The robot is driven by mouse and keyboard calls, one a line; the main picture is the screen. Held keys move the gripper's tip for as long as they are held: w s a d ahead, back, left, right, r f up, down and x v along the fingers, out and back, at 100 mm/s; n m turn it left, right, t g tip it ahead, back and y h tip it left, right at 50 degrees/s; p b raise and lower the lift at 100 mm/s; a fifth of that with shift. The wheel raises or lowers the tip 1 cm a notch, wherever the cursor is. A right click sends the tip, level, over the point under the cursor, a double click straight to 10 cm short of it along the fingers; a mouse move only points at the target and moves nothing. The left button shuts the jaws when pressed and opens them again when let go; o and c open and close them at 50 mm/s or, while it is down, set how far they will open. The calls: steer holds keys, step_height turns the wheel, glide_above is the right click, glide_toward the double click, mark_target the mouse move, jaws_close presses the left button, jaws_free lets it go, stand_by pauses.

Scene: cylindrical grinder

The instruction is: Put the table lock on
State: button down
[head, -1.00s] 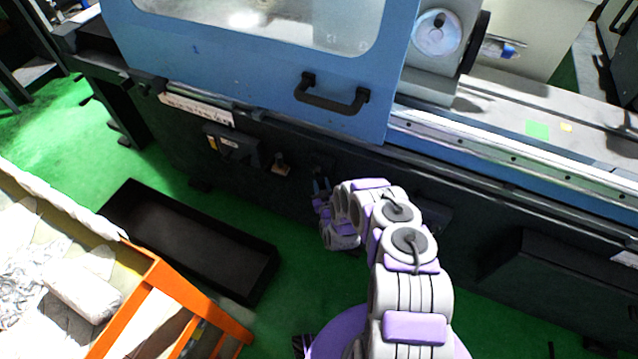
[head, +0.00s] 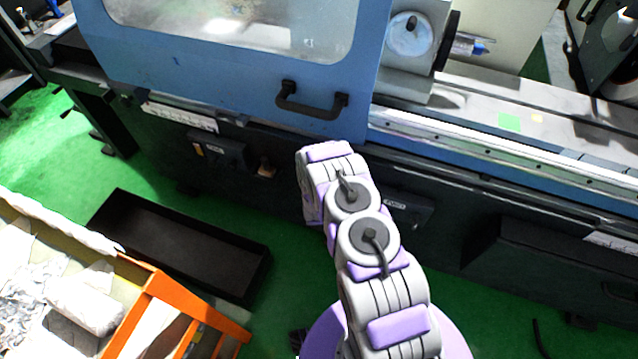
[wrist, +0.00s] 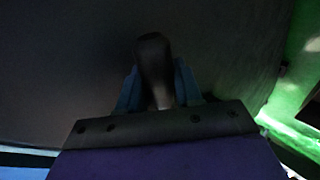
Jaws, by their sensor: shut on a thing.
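In the wrist view, my gripper (wrist: 156,88) has its two blue fingers shut on a dark, rounded lever knob (wrist: 153,55), which looks like the table lock handle. The knob stands up between the fingers, against a dark machine face. A paler stem shows below it. In the head view, my arm's links cover the gripper and the lever, so the lever's angle cannot be told there. The arm reaches the dark front of the grinder (head: 330,165), below its blue door.
The blue door (head: 230,75) with a black handle (head: 312,100) is above my arm. A black tray (head: 180,250) lies on the green floor to the left. An orange-framed cart (head: 170,300) stands at the lower left. A control box (head: 215,150) sits on the grinder's front.

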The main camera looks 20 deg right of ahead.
steer(key=shift+d+r+n+g+h+p, duration=0.15)
steer(key=shift+r+n+g+h+p, duration=0.3)
steer(key=shift+r, duration=0.3)
steer(key=c, duration=0.8)
jaws_free()
steer(key=shift+c, duration=0.2)
steer(key=shift+s, duration=0.1)
steer(key=p+v, duration=0.2)
steer(key=v, duration=1.5)
steer(key=shift+a, duration=0.25)
